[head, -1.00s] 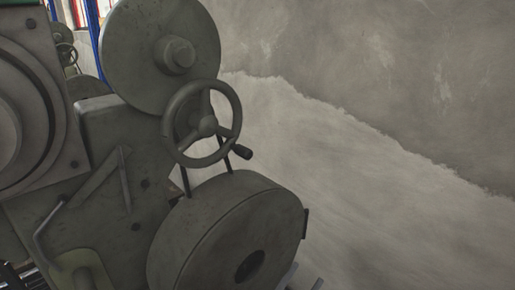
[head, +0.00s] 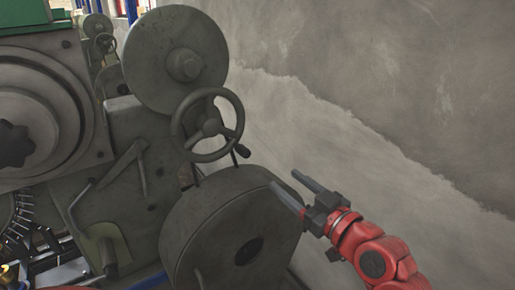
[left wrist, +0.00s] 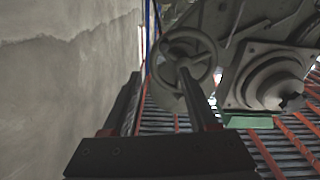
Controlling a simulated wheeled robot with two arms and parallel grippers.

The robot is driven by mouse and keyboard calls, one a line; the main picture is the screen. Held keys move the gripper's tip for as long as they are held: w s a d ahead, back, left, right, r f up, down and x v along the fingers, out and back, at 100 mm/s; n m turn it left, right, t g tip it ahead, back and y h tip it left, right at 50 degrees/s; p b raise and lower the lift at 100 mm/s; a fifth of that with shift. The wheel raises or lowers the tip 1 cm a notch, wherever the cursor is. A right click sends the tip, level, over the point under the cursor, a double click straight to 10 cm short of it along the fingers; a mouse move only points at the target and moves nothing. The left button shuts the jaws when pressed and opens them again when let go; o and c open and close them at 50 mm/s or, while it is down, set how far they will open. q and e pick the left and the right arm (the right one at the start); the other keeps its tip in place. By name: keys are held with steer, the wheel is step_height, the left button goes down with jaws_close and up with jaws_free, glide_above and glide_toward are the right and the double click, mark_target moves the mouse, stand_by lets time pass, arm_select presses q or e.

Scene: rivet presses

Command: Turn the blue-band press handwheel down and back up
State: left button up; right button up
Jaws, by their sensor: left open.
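A grey spoked handwheel (head: 211,127) with a small dark crank knob (head: 242,151) stands on the grey press (head: 150,190) in the head view. It sits below a large round disc and above a thick drum. I see no blue band on this press. My left gripper (head: 283,180), on a red arm, is open and empty, to the lower right of the handwheel and apart from it. In the left wrist view, the handwheel (left wrist: 188,55) shows beyond the fingers (left wrist: 159,74), partly covered by one finger. My right gripper is not in view.
The thick drum (head: 205,235) lies just left of my left gripper. A rough grey wall (head: 400,110) runs along the right. Another handwheel (head: 104,43) shows farther back at the left. Free space lies between the press and the wall.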

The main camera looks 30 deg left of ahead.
mark_target(248, 155)
arm_select(q)
steer(key=p+x, duration=0.2)
steer(key=x, duration=0.3)
steer(key=p+x, duration=0.2)
steer(key=x, duration=0.4)
steer(key=s+p+x, duration=0.1)
steer(key=p+x, duration=0.1)
steer(key=x, duration=0.4)
steer(key=shift+w+a+f, duration=0.15)
steer(key=shift+a+f, duration=0.1)
steer(key=shift+a, duration=0.2)
jaws_close()
stand_by(0.5)
